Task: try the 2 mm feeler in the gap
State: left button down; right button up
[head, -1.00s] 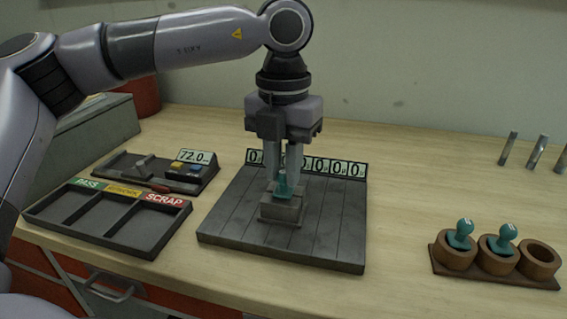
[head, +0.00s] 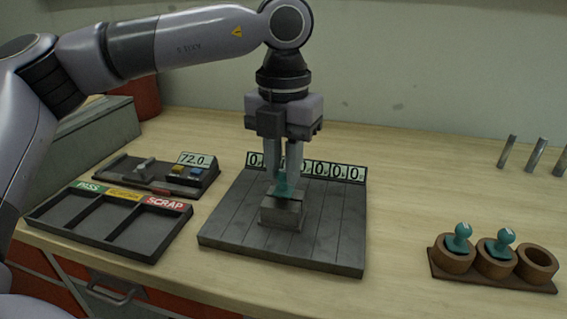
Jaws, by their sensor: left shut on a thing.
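My left gripper (head: 284,184) points straight down over the grey slatted plate (head: 225,226) and is shut on a teal feeler (head: 284,190). The feeler's lower end is at the top of a small grey metal block (head: 281,213) on the plate. I cannot tell whether the feeler is inside the gap or only touching or just above it. The gap itself is too small to make out. Two more teal feelers, one in the left cup (head: 460,236) and one in the middle cup (head: 501,240), stand in a brown holder (head: 440,272). My right gripper is not in view.
The holder's right cup (head: 537,262) is empty. A dark tray (head: 108,235) labelled PASS, a yellow middle label and SCRAP has empty compartments. Behind it is a gauge unit (head: 150,178) reading 72.0. Number cards (head: 335,170) line the plate's back edge. Bench between plate and holder is clear.

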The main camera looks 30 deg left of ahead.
pick_arm(q)
jog(key=shift+r+p, duration=0.9)
jog(key=shift+r, duration=0.55)
jog(key=shift+r, duration=0.25)
jog(key=shift+r+p, duration=1.9)
jog(key=shift+r, duration=0.5)
jog(key=shift+s+f, duration=0.1)
